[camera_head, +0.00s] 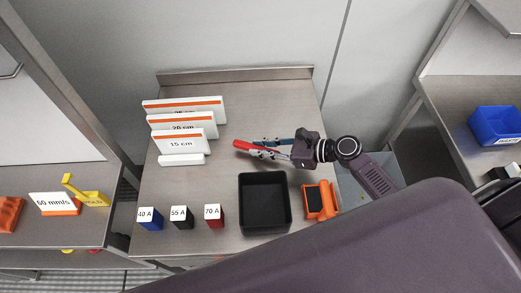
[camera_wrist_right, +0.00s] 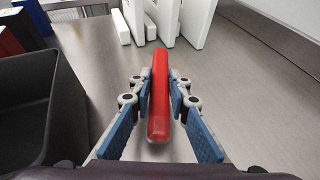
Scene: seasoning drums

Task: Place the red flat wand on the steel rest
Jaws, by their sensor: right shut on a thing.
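The red flat wand (camera_head: 242,145) is held in my right gripper (camera_head: 264,147) above the steel table, with its far end sticking out to the left in the head view. In the right wrist view the wand (camera_wrist_right: 160,95) stands lengthwise between the blue finger pads, which press it from both sides. The wand's near end points back toward the wrist. Its height above the table is hard to tell. I cannot pick out a separate steel rest in either view. My left gripper is not in view.
White labelled plates (camera_head: 186,119) stand left of the wand. A black open bin (camera_head: 242,207) and an orange item (camera_head: 312,201) lie nearer. Small blocks labelled 40 A (camera_head: 150,223), 55 A (camera_head: 181,222) and 70 A (camera_head: 214,221) line the front left. The table's back right is bare.

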